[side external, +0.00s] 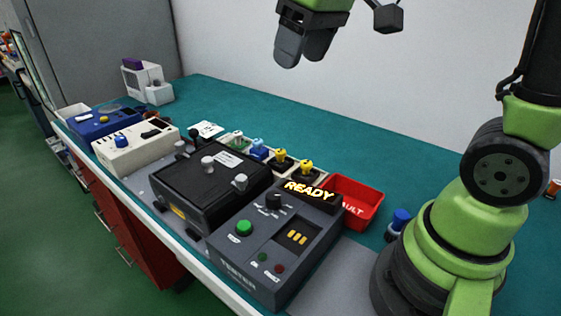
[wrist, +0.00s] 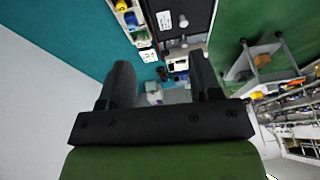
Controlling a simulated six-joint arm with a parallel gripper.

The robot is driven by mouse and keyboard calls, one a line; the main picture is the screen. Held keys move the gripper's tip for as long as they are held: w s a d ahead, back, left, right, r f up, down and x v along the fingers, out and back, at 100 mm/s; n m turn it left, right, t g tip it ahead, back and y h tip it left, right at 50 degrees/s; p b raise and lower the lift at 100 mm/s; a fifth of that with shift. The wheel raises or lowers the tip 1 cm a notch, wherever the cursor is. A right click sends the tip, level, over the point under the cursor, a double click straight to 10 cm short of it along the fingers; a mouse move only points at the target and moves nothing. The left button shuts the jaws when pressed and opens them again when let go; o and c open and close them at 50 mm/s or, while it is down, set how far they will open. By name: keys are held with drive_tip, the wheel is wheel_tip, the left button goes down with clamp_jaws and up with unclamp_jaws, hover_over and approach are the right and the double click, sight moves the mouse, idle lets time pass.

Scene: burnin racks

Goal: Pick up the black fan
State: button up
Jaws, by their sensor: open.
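My gripper (side external: 303,52) is high above the bench in the side view, pointing down with nothing in it. In the wrist view my gripper (wrist: 162,82) shows two dark fingers apart, with clear space between them. I cannot make out a black fan for certain in either view. Small parts with yellow tops and black bases (side external: 281,161) stand in a row behind the black box (side external: 212,172), beside blue and pale parts (side external: 258,151). They are too small to identify.
A grey tester (side external: 268,250) lit "READY" stands in front, with a red fault bin (side external: 352,203) behind it. A white box (side external: 136,147) and a blue box (side external: 104,122) stand to the left. The green bench top (side external: 300,126) is clear toward the wall.

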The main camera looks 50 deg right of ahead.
drive_tip(key=w+d+f+n+g, duration=0.2)
drive_tip(key=w+d+f, duration=0.15)
drive_tip(key=w, duration=0.25)
drive_tip(key=n+g+h, duration=0.1)
drive_tip(key=n+g, duration=0.2)
approach(280, 151)
drive_tip(key=shift+w, duration=0.1)
drive_tip(key=f, duration=0.4)
drive_tip(key=shift+s+d+f, duration=0.15)
drive_tip(key=shift+s+f, duration=0.1)
drive_tip(key=f, duration=0.5)
drive_tip(key=shift+s+d+f, duration=0.1)
drive_tip(key=shift+s+f, duration=0.2)
drive_tip(key=shift+s, duration=0.05)
drive_tip(key=shift+c, duration=0.2)
drive_tip(key=c, duration=1)
drive_tip(key=shift+c, duration=0.2)
